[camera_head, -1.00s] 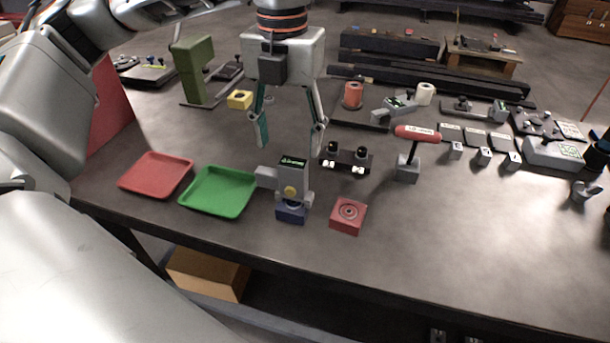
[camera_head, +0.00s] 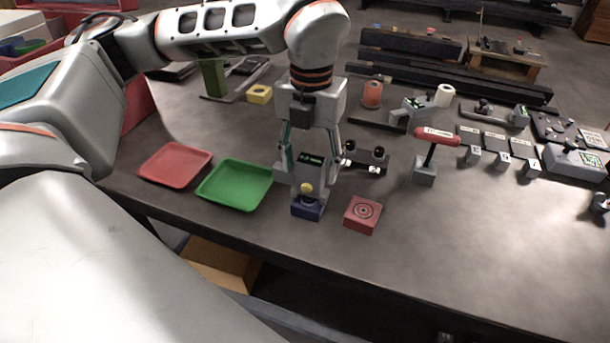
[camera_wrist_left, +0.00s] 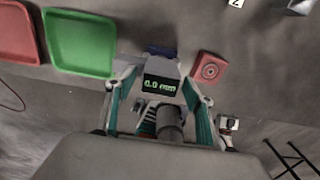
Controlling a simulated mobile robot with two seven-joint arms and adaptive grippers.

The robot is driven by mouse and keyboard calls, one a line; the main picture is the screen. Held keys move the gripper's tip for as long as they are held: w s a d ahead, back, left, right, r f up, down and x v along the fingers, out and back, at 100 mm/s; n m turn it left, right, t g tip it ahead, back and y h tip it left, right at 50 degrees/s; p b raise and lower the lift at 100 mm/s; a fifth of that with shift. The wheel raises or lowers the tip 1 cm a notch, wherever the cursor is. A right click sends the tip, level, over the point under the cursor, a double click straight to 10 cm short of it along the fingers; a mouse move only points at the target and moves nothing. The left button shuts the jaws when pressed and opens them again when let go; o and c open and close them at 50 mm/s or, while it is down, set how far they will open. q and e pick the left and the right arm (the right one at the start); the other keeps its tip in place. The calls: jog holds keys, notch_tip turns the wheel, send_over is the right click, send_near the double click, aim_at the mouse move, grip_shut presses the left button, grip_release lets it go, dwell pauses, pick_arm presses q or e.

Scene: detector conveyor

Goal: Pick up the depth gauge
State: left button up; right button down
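The depth gauge (camera_head: 309,178) is a grey upright body with a small dark display and a yellow round knob. It stands on a blue block (camera_head: 307,208) near the table's front edge. In the left wrist view the gauge (camera_wrist_left: 160,92) shows "0.0 mm" on its display. My left gripper (camera_head: 311,172) points down over the gauge, with one finger on each side of it. The fingers look spread, and I see no clear contact with the body. The left wrist view also shows both fingers flanking the gauge. My right gripper is not in view.
A green tray (camera_head: 236,203) and a red tray (camera_head: 174,183) lie left of the gauge. A red block (camera_head: 362,214) with a ring mark sits close on the right. A red-handled tool (camera_head: 437,136) stands farther right. The table's front right is clear.

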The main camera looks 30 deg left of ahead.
pick_arm(q)
grip_shut()
